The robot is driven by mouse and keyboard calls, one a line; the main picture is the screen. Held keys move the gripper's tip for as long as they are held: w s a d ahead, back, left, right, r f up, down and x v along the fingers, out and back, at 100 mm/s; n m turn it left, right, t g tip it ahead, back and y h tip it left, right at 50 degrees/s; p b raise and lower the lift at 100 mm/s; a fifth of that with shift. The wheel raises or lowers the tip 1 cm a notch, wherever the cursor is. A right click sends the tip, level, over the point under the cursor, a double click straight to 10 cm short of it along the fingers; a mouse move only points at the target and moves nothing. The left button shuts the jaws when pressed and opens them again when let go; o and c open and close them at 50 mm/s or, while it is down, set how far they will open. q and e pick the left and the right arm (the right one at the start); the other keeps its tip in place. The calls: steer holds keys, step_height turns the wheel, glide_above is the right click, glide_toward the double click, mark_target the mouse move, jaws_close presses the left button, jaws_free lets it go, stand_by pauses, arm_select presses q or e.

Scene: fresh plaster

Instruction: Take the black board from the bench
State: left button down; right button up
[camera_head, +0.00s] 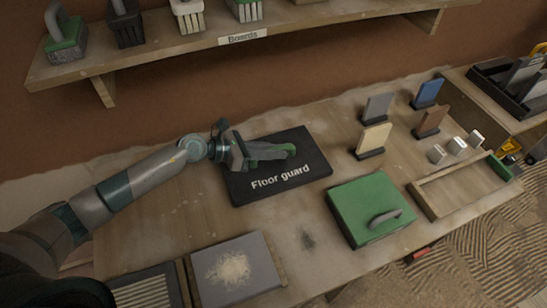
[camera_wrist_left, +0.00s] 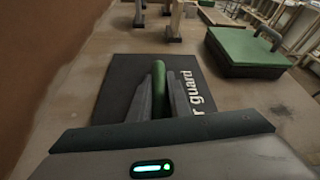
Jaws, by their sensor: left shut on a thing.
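The black board (camera_head: 308,169), with white "Floor guard" lettering, lies flat on the bench (camera_head: 190,214). A green handle (camera_head: 290,150) shows over the board's upper part. My left gripper (camera_head: 272,151) reaches in from the left and is shut on this handle. In the left wrist view the green handle (camera_wrist_left: 159,82) stands between the two grey fingers, with the black board (camera_wrist_left: 117,88) beneath. The fingers hide where the handle meets the board. I see no clear gap between board and bench. My right gripper is not in view.
A green block with a grey handle (camera_head: 367,207) sits right of the board. A grey plate with plaster (camera_head: 261,285) lies in front. Small upright samples (camera_head: 373,139) and a wooden tray (camera_head: 428,205) are at the right. A shelf marked "Boards" (camera_head: 180,51) overhangs the back.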

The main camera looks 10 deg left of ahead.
mark_target(274, 148)
arm_select(q)
steer(key=shift+r, duration=0.15)
